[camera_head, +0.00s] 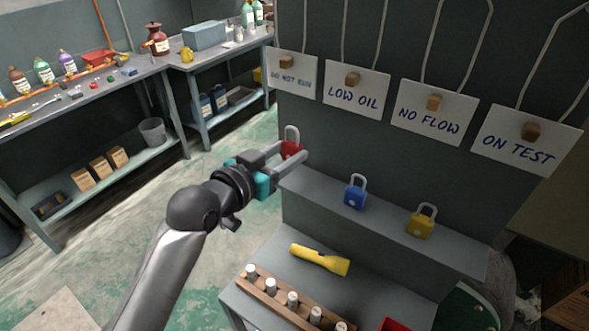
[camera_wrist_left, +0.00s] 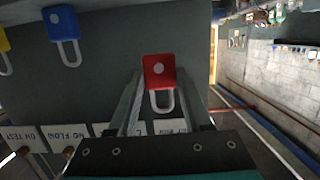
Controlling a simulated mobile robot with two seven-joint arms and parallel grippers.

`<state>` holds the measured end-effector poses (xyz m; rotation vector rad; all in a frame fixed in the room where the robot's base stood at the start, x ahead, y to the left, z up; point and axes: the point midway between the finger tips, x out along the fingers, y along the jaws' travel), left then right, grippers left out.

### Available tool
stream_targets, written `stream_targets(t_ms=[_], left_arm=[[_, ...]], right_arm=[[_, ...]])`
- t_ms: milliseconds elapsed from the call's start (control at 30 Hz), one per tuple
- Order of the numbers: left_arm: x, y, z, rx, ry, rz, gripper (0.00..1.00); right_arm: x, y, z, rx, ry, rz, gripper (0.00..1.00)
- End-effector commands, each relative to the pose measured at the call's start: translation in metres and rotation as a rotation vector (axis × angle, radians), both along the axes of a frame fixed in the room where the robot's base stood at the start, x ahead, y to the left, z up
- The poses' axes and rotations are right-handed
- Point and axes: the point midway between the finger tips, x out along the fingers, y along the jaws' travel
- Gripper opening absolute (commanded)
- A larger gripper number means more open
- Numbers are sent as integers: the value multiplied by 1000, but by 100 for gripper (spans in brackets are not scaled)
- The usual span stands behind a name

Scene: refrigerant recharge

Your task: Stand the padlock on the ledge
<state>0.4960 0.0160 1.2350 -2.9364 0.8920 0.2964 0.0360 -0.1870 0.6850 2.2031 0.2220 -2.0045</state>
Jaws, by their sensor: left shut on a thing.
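A red padlock (camera_head: 291,149) with a grey shackle is held between the fingers of my left gripper (camera_head: 290,157), near the left end of the grey ledge (camera_head: 400,239). It also shows in the left wrist view (camera_wrist_left: 158,72), between the two fingers. I cannot tell whether its base touches the ledge. A blue padlock (camera_head: 355,192) and a yellow padlock (camera_head: 421,222) stand upright on the ledge to the right. They also show in the left wrist view, blue (camera_wrist_left: 62,24) and yellow (camera_wrist_left: 4,42). My right gripper is not in view.
Hanging signs (camera_head: 357,95) line the dark panel above the ledge. Below the ledge, a yellow flashlight (camera_head: 320,260) and a wooden rack (camera_head: 272,298) with several white-topped pieces rest on the bench. Workbenches (camera_head: 130,72) stand at the back left. The ledge between the red and blue padlocks is clear.

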Motion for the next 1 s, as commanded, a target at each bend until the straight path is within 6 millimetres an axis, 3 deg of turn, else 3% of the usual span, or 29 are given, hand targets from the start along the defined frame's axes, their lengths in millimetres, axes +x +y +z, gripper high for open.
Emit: stream_targets(t_ms=[133, 233, 433, 600, 1000], left_arm=[[24, -17, 3, -3, -4, 0, 5], [22, -15, -20, 0, 4, 0, 5], [22, -15, -36, -1, 1, 0, 5], [22, -15, -64, 0, 1, 0, 5], [25, -16, -70, -1, -3, 2, 5]], right_arm=[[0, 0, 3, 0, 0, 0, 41], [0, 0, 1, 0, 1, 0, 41], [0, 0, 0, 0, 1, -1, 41], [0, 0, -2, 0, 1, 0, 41], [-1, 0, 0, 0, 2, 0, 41]])
